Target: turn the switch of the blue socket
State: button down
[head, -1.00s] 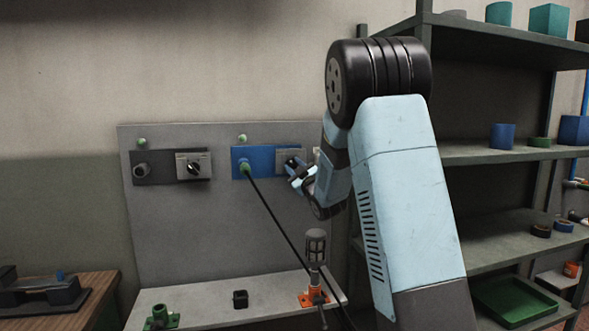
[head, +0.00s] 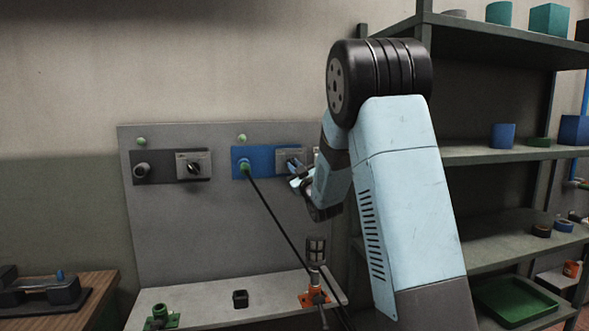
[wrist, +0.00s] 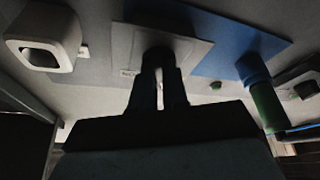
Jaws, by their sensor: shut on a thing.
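The blue socket (head: 240,158) is on the grey upright panel, with a green plug (head: 245,167) in it and a black cable running down from the plug. Its switch plate (head: 284,154) is light grey, on the right part of the blue plate. My gripper (head: 294,166) is at this switch plate and hides the knob in the head view. In the wrist view my gripper's dark fingers (wrist: 158,88) are shut on the dark switch knob (wrist: 158,57), in front of the grey plate (wrist: 190,48). The exact angle of the knob is hard to tell.
A dark socket (head: 146,168) with its own switch (head: 193,168) is to the left on the panel (head: 230,220). Below are a green fitting (head: 159,317), a small black block (head: 240,299) and an orange-based fixture (head: 315,297). Shelves (head: 480,154) stand at the right.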

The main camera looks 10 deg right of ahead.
jog(key=m+h, duration=0.3)
jog(key=m, duration=0.3)
jog(key=m+h, duration=0.3)
jog(key=m, duration=0.3)
jog(key=m+h, duration=0.3)
jog(key=m, duration=0.2)
jog(key=shift+a+f+m+g, duration=0.1)
jog(key=shift+a+m+g, duration=0.2)
jog(key=shift+a+m, duration=0.1)
jog(key=shift+d, duration=0.1)
jog(key=c, duration=1.1)
grip_release()
jog(key=shift+c, duration=0.2)
jog(key=shift+s, duration=0.1)
jog(key=v, duration=1.3)
jog(key=shift+s+a, duration=0.2)
jog(key=shift+s, duration=0.05)
